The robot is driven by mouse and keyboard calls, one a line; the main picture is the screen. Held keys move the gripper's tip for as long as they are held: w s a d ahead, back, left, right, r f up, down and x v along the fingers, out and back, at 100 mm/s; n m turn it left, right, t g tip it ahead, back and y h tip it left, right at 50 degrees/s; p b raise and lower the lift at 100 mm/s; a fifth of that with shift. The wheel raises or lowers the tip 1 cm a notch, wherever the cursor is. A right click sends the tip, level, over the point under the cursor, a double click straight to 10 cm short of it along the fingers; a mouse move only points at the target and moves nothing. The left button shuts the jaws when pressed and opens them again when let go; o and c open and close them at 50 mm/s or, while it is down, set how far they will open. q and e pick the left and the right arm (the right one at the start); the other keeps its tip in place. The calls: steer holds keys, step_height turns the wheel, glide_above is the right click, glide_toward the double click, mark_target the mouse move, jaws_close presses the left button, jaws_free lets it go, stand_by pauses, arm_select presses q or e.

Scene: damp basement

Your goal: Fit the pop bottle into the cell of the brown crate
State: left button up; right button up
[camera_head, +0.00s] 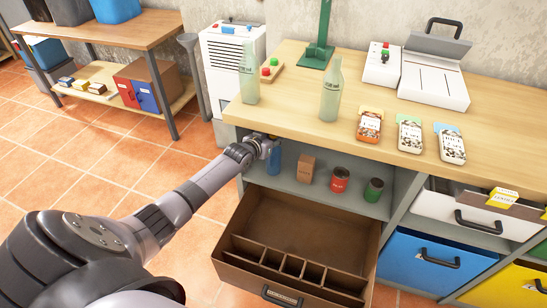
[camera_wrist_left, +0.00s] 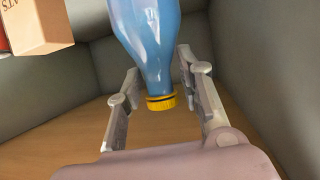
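A blue bottle (camera_head: 274,160) with a yellow cap stands at the left end of the grey shelf under the worktop. My left gripper (camera_head: 268,145) reaches it from the left and hides its top. In the left wrist view the bottle (camera_wrist_left: 152,45) is between the two open fingers (camera_wrist_left: 160,68), with a visible gap beside its neck on each side. The brown crate (camera_head: 243,246) sticks out like a drawer below the shelf. It has a row of several small empty cells along its front and a larger empty space behind. My right gripper is not in view.
A brown box (camera_head: 306,168), red can (camera_head: 340,180) and green can (camera_head: 373,190) stand on the same shelf, right of the bottle. Two pale glass bottles (camera_head: 331,92) stand on the worktop (camera_head: 295,120) above. Blue and white drawers (camera_head: 425,262) are at right.

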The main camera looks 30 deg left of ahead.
arm_select(q)
jaws_close()
stand_by(0.6)
